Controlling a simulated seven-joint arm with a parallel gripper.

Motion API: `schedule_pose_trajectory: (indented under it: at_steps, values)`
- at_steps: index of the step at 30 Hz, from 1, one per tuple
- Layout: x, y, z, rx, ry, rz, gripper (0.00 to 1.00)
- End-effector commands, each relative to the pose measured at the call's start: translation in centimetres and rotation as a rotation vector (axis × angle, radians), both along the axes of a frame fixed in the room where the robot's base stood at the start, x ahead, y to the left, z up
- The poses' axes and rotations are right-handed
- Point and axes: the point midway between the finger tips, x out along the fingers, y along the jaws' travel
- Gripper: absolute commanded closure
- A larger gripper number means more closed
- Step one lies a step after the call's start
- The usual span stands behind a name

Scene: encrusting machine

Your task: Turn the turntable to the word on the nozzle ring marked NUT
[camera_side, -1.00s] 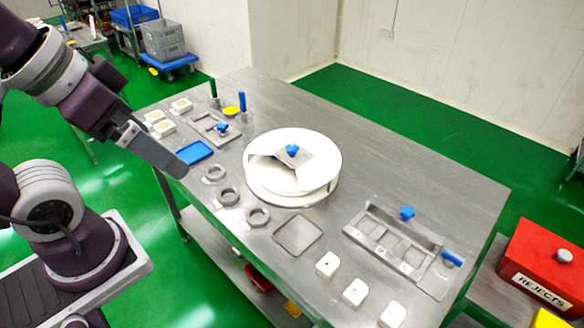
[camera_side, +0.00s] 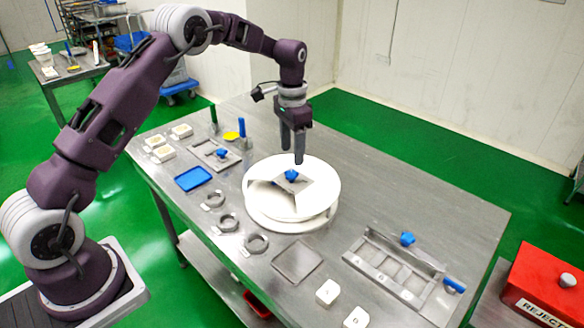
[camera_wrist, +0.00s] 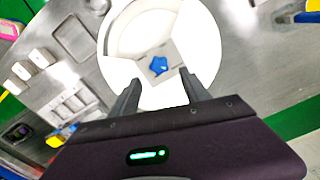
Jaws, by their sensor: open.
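The white round turntable (camera_side: 325,188) sits on the steel table, with a blue knob (camera_side: 291,175) at its centre and a cutaway in its upper disc. My gripper (camera_side: 292,156) is open and empty, pointing down just above the knob, apart from it as far as I can tell. In the wrist view the knob (camera_wrist: 159,65) lies ahead of and between my fingertips (camera_wrist: 161,80), over the white turntable (camera_wrist: 120,40). Three metal nozzle rings (camera_side: 215,199), (camera_side: 228,222), (camera_side: 256,243) lie left of the turntable. No word on them is legible.
A blue tray (camera_side: 193,178) and a framed plate (camera_side: 215,154) with a blue knob lie left. Upright blue-handled tools (camera_side: 242,130) stand behind. A slotted steel fixture (camera_side: 395,265) and white blocks (camera_side: 328,292) lie front right. A red REJECTS bin (camera_side: 545,280) stands right. The table's back right (camera_side: 430,180) is clear.

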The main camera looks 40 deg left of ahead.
Motion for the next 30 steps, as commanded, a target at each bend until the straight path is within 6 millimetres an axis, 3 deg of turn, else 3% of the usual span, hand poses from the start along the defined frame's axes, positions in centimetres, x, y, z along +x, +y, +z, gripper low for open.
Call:
schedule_pose_trajectory:
  at_steps: [9, 19, 27, 30]
  values:
    - [-0.1, -0.1, -5.6, -0.001, 0.003, 0.001, 0.45]
    - [-0.1, -0.1, -6.4, 0.000, 0.000, 0.001, 0.45]
    - [-0.1, -0.1, -6.3, 0.000, 0.000, 0.001, 0.98]
    - [-0.1, 0.0, -6.3, 0.000, 0.000, 0.001, 1.00]
